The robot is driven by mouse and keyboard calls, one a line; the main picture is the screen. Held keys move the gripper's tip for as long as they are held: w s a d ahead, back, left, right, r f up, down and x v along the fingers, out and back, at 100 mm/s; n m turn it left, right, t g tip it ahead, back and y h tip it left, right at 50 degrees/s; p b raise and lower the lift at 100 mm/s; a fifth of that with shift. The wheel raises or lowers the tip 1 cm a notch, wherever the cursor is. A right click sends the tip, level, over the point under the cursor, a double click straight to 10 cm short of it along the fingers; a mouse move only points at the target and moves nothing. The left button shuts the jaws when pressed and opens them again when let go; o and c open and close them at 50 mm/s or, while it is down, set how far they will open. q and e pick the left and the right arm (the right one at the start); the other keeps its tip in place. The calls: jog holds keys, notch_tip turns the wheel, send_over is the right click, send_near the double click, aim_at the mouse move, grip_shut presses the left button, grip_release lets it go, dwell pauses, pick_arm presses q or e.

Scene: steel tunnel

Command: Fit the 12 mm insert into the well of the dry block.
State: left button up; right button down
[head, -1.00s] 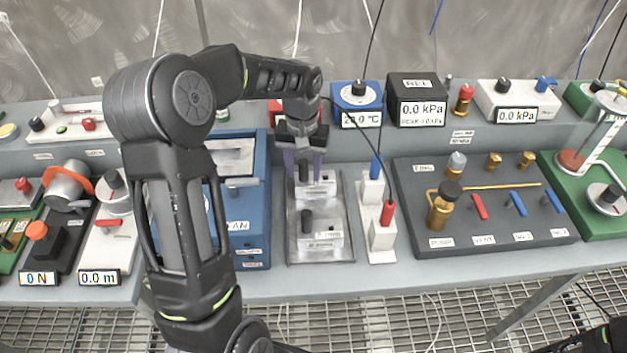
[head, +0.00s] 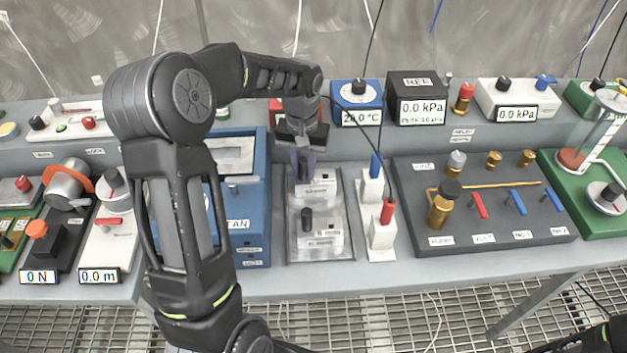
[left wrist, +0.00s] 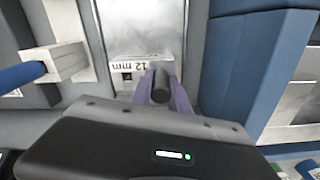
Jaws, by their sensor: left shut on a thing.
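My left gripper (head: 303,172) is shut on the black knob of the 12 mm insert, at the back of a grey metal tray (head: 347,253). The insert (head: 319,190) is a light metal block and appears to rest in the tray. In the left wrist view its "12 mm" label (left wrist: 128,67) faces the camera, and the gripper (left wrist: 163,92) has a finger on each side of the dark knob. A second, similar insert (head: 322,238) with a black knob sits in front. I cannot tell which unit is the dry block, and no well shows clearly. My right gripper is out of view.
A blue tank (head: 257,215) stands close left of the tray. A white stand (head: 382,235) with blue and red pieces is close right. A blue unit reading 20.0 °C (head: 350,98) stands behind on the shelf. A dark valve panel (head: 480,240) lies farther right.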

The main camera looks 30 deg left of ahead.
pick_arm(q)
grip_shut()
dwell(0.8)
notch_tip(320, 180, up, 9)
jog(key=shift+r+b, duration=0.2)
jog(key=shift+b, duration=0.2)
jog(key=shift+r, duration=0.35)
dwell(0.5)
